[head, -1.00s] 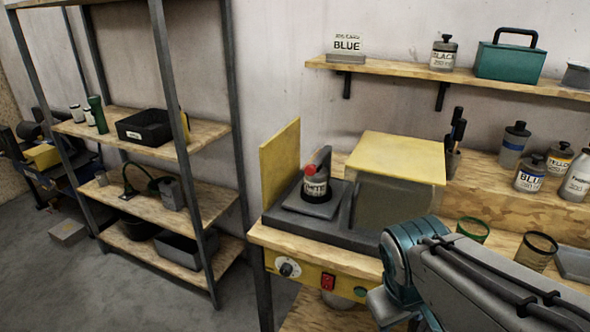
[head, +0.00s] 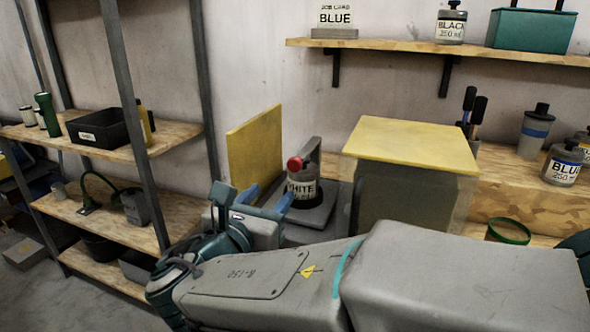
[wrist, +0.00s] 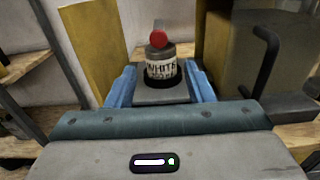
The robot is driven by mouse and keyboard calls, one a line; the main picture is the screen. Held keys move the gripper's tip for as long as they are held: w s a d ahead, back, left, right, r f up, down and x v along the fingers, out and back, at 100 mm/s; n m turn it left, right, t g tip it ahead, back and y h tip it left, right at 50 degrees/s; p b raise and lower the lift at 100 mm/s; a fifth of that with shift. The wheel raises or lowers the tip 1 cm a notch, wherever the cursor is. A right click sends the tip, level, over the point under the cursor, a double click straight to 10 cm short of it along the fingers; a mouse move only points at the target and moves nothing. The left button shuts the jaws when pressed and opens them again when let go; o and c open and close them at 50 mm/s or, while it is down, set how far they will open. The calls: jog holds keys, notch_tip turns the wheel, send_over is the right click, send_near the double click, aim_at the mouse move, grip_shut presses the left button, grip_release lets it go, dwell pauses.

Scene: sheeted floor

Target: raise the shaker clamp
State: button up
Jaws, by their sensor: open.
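The shaker clamp is a dark grey arm (head: 312,152) ending in a red knob (head: 294,163). It is lowered over the top of a bottle labelled WHITE (head: 302,190), which stands upright on the shaker's grey plate (head: 318,217). In the wrist view the knob (wrist: 158,38) is just above the middle, over the bottle (wrist: 160,70). My gripper (head: 272,190) is open and empty, with its blue fingers pointing at the bottle from the near left. In the wrist view the fingers lie to either side of the bottle's line; I cannot tell whether they touch anything.
A yellow upright panel (head: 256,150) stands left of the shaker plate. A grey box with a yellow top (head: 410,140) stands close on the right. A black handle (wrist: 265,60) shows at right in the wrist view. Shelving with a black bin (head: 100,135) is at left.

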aim_at(293, 165)
jog(key=x, duration=1.3)
jog(key=shift+w, duration=0.3)
grip_shut()
jog(key=shift+a+r, duration=0.1)
